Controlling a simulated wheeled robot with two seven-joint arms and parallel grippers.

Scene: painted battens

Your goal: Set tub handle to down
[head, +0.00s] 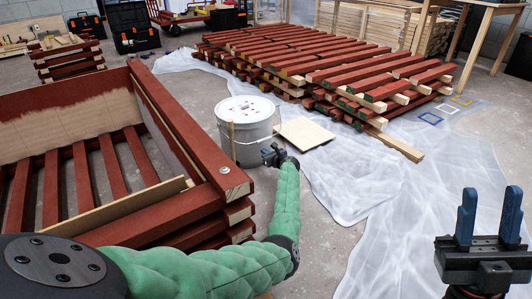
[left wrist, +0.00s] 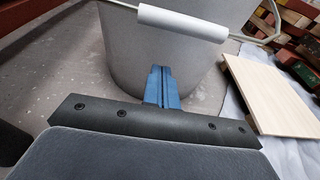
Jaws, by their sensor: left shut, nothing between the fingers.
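The tub (head: 246,138) is a light grey bucket with a pale lid, standing upright on the floor in the middle of the head view. Its grey wall (left wrist: 185,55) fills the upper left wrist view. The handle has a white grip (left wrist: 180,22) on a bent wire, crossing in front of the wall. I cannot make out the handle clearly in the head view. My left gripper (head: 268,154) is at the tub's near right side. Its blue fingers (left wrist: 161,85) are shut and empty, below the grip in the picture, apart from it. My right gripper (head: 483,215) is open and empty at right.
A pale board (head: 305,133) lies right of the tub. A large batten stack (head: 330,70) stands behind, on clear plastic sheeting (head: 365,185).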

